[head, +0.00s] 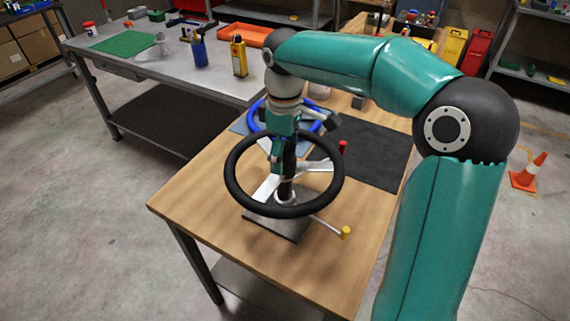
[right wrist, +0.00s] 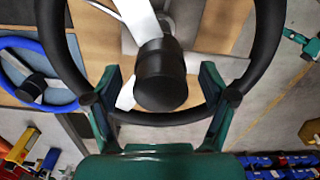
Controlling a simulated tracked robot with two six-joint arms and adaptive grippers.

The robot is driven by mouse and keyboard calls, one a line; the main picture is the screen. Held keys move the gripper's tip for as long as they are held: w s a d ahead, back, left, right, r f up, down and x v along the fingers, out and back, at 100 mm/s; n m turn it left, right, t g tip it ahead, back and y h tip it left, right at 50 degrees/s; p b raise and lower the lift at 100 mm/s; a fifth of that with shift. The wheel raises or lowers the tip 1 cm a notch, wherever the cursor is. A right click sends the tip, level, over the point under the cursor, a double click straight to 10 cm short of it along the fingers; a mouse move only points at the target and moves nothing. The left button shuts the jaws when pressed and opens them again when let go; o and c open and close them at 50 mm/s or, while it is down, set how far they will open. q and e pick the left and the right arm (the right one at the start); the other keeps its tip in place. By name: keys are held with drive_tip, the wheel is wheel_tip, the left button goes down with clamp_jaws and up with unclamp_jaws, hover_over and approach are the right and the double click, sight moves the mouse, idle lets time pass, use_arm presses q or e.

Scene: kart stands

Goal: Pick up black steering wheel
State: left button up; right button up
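The black steering wheel (head: 236,183) sits tilted on a stand (head: 275,224) near the front of the wooden table, with pale spokes and a dark hub. In the right wrist view its black rim (right wrist: 268,40) fills the upper middle, with the hub (right wrist: 160,75) central. My right gripper (head: 300,140) is over the wheel's far side in the head view. In the right wrist view my right gripper (right wrist: 163,98) is open, its fingers spread either side of the hub, with the near rim crossing between them. Contact cannot be told. My left gripper is not in view.
A blue steering wheel (head: 254,112) lies behind the black one and shows left in the wrist view (right wrist: 22,45). A yellow-knobbed lever (head: 345,232) sticks out front right. A dark mat (head: 380,155) covers the table's right part. A grey bench (head: 222,88) with tools stands behind.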

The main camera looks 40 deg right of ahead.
clamp_jaws()
drive_tip(key=shift+r, duration=0.1)
idle(0.4)
